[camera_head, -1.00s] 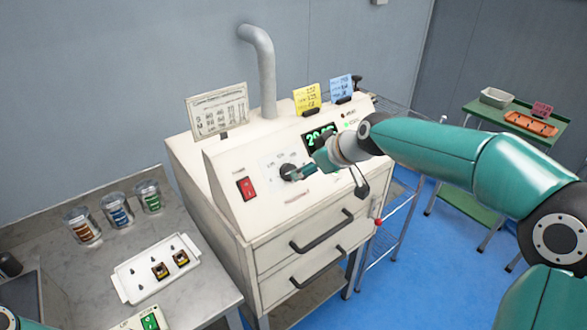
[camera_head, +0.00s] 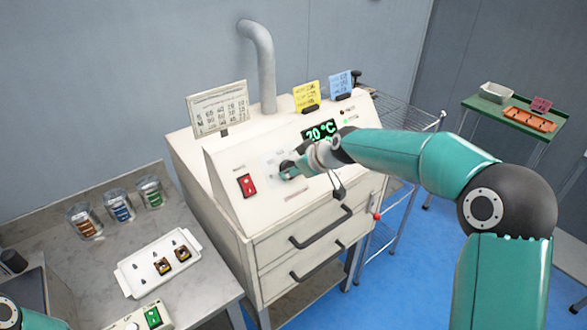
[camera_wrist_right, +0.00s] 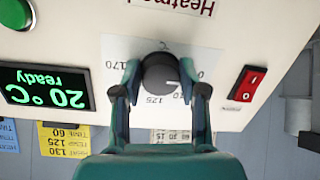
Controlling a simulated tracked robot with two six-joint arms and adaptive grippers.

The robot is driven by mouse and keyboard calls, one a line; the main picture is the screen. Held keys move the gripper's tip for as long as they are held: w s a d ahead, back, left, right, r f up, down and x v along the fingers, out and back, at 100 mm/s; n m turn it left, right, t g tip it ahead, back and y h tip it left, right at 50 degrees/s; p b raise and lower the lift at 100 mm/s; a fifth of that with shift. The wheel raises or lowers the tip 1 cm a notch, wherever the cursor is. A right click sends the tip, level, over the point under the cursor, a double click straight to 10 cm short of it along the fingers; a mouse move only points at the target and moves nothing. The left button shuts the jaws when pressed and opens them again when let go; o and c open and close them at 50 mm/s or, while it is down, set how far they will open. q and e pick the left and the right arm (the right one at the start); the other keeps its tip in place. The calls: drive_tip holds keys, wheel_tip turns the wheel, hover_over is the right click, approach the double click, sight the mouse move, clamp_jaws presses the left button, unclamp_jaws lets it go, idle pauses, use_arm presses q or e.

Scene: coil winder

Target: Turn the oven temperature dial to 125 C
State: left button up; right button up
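The oven temperature dial (camera_wrist_right: 160,74) is a round dark knob on the white front panel of the oven (camera_head: 262,212). The wrist view shows it upside down, with its pale mark pointing to the lower right, away from the 125 label (camera_wrist_right: 154,100). My right gripper (camera_head: 289,170) is at the dial. In the wrist view its two fingers (camera_wrist_right: 161,78) stand on either side of the knob, against its edges. My left gripper is not in view.
A red rocker switch (camera_head: 247,184) sits beside the dial. Yellow (camera_head: 306,95) and blue (camera_head: 341,85) notes and a printed card (camera_head: 218,110) stand on the oven. A white tray (camera_head: 133,285) and jars (camera_head: 120,207) are on the left bench. A wire rack stands behind.

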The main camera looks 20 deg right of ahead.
drive_tip(key=c, duration=0.4)
drive_tip(key=shift+c, duration=0.2)
drive_tip(key=shift+f+m+b, duration=0.1)
drive_tip(key=shift+m+b, duration=1.05)
drive_tip(key=shift+m, duration=0.25)
drive_tip(key=m+y+b, duration=0.1)
drive_tip(key=m+b, duration=0.1)
drive_tip(key=m, duration=0.2)
drive_tip(key=m+b, duration=0.1)
drive_tip(key=m, duration=0.4)
drive_tip(key=shift+a+m+t, duration=0.1)
drive_tip(key=shift+m+t, duration=0.3)
drive_tip(key=m, duration=0.4)
drive_tip(key=shift+m+t+y, duration=0.3)
drive_tip(key=shift+m+t, duration=0.1)
